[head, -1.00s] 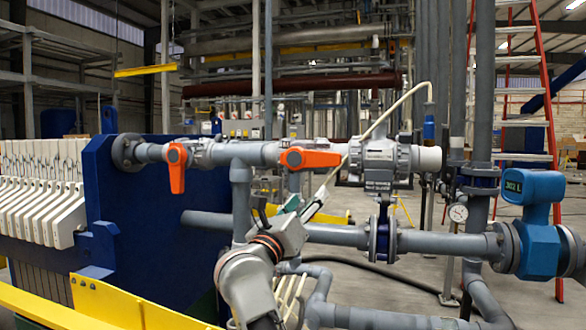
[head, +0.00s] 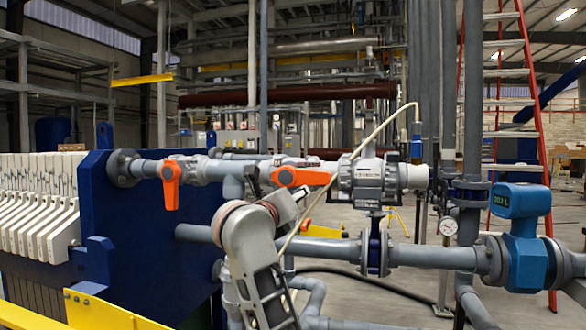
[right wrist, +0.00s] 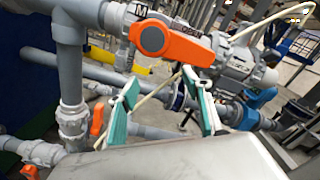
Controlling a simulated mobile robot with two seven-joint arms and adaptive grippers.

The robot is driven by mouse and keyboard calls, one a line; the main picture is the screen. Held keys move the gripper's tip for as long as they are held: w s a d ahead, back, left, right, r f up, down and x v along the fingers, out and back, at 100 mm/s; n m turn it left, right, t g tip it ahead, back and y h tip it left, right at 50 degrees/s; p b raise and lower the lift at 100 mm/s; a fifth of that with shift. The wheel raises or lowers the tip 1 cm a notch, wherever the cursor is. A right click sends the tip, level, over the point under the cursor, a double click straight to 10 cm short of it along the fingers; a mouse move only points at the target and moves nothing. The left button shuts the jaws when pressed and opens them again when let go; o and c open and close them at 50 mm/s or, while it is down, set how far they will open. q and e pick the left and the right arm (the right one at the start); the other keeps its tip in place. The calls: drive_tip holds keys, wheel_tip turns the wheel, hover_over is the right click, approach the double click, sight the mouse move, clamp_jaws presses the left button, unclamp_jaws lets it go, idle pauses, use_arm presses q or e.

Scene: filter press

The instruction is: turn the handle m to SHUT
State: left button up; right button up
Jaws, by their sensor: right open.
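Handle m (head: 302,177) is an orange lever lying along the grey upper pipe, left of the large valve body, in the head view. In the right wrist view, handle m (right wrist: 170,42) is large at the top centre, with a label "M" at its left end. Its lever runs along the pipe to the right. My right gripper (right wrist: 160,80) is open, its two teal-padded fingers just below the handle in that view, with nothing seen held. In the head view my own arm largely hides this gripper. My left gripper is out of view.
Another orange handle (head: 170,185) hangs down on the same pipe at the left. A lower grey pipe (head: 325,250) crosses below handle m. A thin pale hose (head: 350,155) slants past the handle's right end. A blue meter (head: 518,225) stands at the right.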

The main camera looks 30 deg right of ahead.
sight(307, 179)
wheel_tip(307, 179, up, 5)
drive_tip(key=s+d+n+p, duration=0.2)
drive_tip(key=n+p, duration=0.6)
drive_tip(key=n, duration=0.3)
drive_tip(key=shift+n, duration=0.4)
drive_tip(key=x, duration=0.6)
drive_tip(key=shift+s+f, duration=0.1)
drive_tip(key=shift+f, duration=0.15)
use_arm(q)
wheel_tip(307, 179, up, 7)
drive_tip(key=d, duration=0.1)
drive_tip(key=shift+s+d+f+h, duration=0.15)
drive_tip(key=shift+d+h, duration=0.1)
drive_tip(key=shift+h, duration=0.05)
use_arm(e)
drive_tip(key=shift+x, duration=0.75)
drive_tip(key=shift+r, duration=0.1)
drive_tip(key=shift+c, duration=0.3)
